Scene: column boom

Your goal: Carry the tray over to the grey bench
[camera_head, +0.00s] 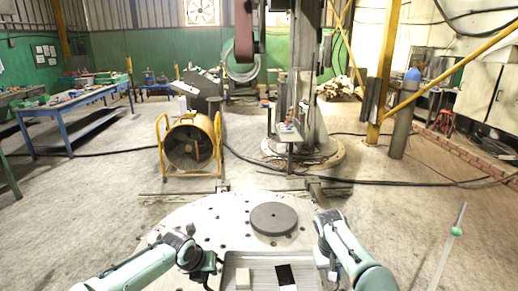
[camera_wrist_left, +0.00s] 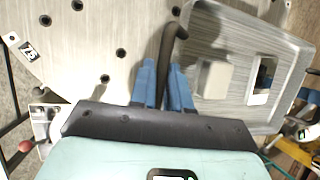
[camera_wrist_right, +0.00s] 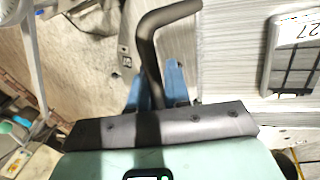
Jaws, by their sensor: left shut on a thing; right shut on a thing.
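The tray (camera_head: 258,259) is a pale grey, ribbed, shallow tray at the bottom of the head view, cut off by the lower edge. It carries a pale block (camera_head: 243,277) and a dark flat item (camera_head: 285,275). My left gripper (camera_wrist_left: 164,82) is shut on a dark bent handle (camera_wrist_left: 168,42) at the tray's left side. My right gripper (camera_wrist_right: 158,88) is shut on the matching handle (camera_wrist_right: 165,20) at the right side. I cannot tell whether the tray touches the surface below. No grey bench is clearly recognisable.
A round pale plate with holes (camera_head: 222,222) lies under and beyond the tray, with a dark disc (camera_head: 274,218) on it. A yellow fan (camera_head: 190,145) and a column (camera_head: 301,90) stand ahead. A blue-legged table (camera_head: 75,103) is left. Cables cross the open floor.

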